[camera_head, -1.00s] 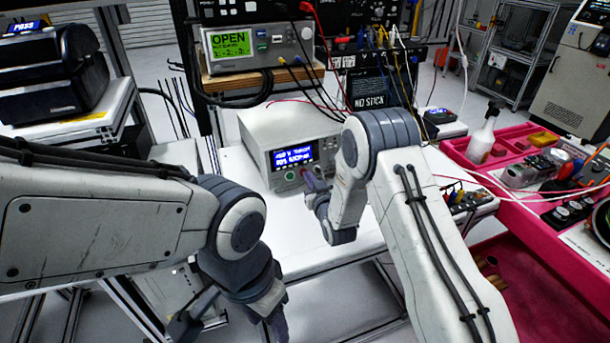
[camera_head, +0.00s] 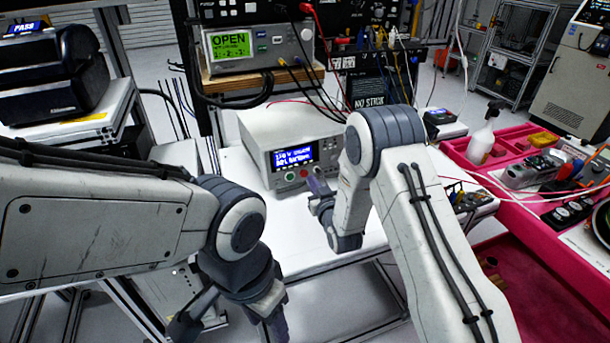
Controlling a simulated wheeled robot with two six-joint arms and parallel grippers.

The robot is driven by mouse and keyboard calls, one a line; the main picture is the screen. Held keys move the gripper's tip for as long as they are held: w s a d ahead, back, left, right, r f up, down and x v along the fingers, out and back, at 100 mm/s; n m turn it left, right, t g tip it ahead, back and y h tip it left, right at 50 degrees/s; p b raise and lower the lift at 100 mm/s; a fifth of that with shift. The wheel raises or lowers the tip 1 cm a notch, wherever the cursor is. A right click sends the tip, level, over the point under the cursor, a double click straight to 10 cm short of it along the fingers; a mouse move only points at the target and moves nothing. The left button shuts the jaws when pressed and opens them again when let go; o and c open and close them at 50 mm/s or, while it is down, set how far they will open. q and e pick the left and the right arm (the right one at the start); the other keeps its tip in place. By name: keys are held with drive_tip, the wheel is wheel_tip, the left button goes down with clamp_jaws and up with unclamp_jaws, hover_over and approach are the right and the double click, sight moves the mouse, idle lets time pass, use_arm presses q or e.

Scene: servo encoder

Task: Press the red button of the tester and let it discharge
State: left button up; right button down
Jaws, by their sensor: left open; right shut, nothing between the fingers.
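The tester (camera_head: 262,150) is a pale box on the white bench with a lit blue display (camera_head: 292,157). Its display shows a line that seems to start with a number and V; the rest is too small to read surely. Below the display are a green-ringed part (camera_head: 290,177) and the red button (camera_head: 303,173). My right gripper (camera_head: 317,182) is shut and empty, its tips just right of the red button and apparently a little apart from it. My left gripper (camera_head: 232,322) is open and empty, low in front of the bench.
A meter reading OPEN (camera_head: 232,45) stands on a wooden shelf above the tester, with cables hanging down.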

drive_tip(key=d+f+v, duration=0.1)
drive_tip(key=v, duration=0.6)
drive_tip(key=shift+r, duration=0.5)
drive_tip(key=shift+a, duration=0.1)
drive_tip(key=s+a+r+n+g, duration=0.1)
drive_tip(key=s+a+r+g, duration=0.1)
drive_tip(key=s+a+g, duration=0.3)
drive_tip(key=s+a+r+n+g, duration=0.1)
drive_tip(key=s+a+r+g, duration=0.15)
drive_tip(key=s, duration=0.45)
drive_tip(key=s+d+r+n+g+h, duration=0.1)
drive_tip(key=s+g, duration=0.3)
drive_tip(key=s, duration=0.8)
drive_tip(key=s+d+r+n+g+h, duration=0.1)
drive_tip(key=s+d+r+g+h, duration=0.1)
drive_tip(key=s, duration=1)
drive_tip(key=d+r+g, duration=0.1)
drive_tip(key=d+g, duration=0.1)
drive_tip(key=shift+d+r, duration=0.15)
drive_tip(key=shift+d, duration=0.1)
